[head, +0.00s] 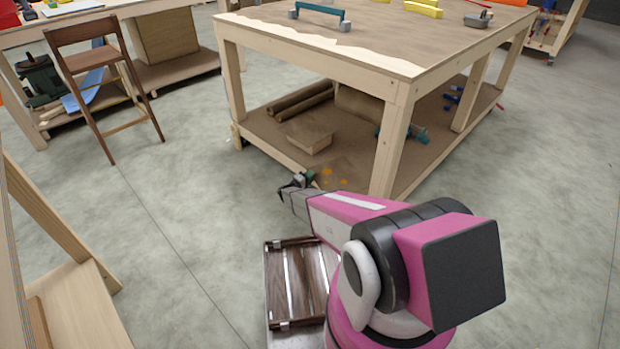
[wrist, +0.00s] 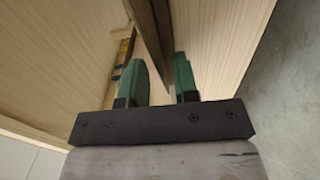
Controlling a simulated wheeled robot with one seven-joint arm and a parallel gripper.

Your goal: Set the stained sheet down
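I cannot make out for sure which thing is the stained sheet. A brown surface with orange spots (head: 327,172) shows just right of my gripper (head: 297,180) in the head view. Whether it is a separate sheet or part of the workbench's lower shelf is unclear. In the wrist view, the two green fingers of my gripper (wrist: 160,82) stand apart. A dark brown strip (wrist: 152,35) runs down into the gap between them, with pale wood on both sides. Whether the fingers touch or hold it cannot be seen.
A workbench (head: 315,45) stands ahead, its lower shelf (head: 262,125) holding a box (head: 308,140) and rolls (head: 300,100). A slatted brown wooden piece (head: 300,280) lies beside my base. A tall chair (head: 95,70) stands at the left. Grey floor (head: 185,200) is clear between.

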